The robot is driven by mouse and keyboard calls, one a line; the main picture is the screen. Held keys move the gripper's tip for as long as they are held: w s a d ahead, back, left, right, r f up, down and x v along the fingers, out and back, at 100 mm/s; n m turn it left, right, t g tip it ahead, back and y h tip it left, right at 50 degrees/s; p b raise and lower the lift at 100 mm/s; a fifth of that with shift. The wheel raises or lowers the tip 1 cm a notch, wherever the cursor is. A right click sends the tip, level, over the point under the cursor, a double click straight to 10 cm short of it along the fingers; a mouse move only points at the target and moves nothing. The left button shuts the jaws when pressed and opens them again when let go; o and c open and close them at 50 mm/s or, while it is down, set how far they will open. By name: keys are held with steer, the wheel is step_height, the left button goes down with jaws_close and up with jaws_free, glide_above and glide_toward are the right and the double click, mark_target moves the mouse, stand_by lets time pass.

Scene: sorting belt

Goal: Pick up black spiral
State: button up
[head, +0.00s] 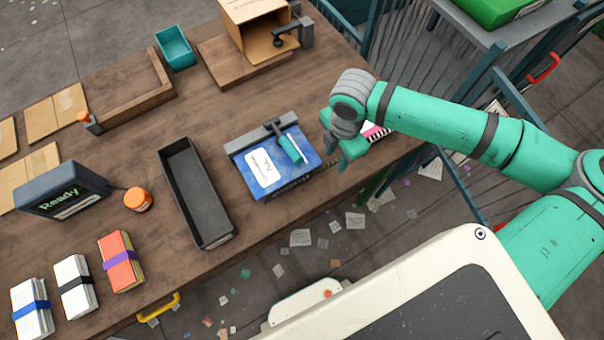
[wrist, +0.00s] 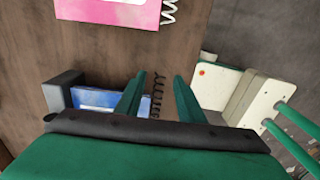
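The black spiral (wrist: 158,97) is a dark coil in the wrist view, along the right side of a blue item (wrist: 98,98). I cannot tell whether it is bound to that item. My gripper (wrist: 157,84) is open, with one green finger on each side of the coil in the picture. I cannot tell how far the fingers are above it.
A pink pad (wrist: 108,10) with a white coil lies ahead, partly out of the wrist view. The table edge is close by.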

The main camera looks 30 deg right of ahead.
jaws_close()
steer(key=shift+r, duration=0.55)
step_height(320, 180, up, 2)
steer(key=shift+r, duration=0.2)
steer(key=s+d+r, duration=0.6)
steer(key=s+r, duration=0.3)
steer(key=s, duration=0.3)
steer(key=shift+s+d+r, duration=0.2)
steer(key=shift+s+r, duration=0.05)
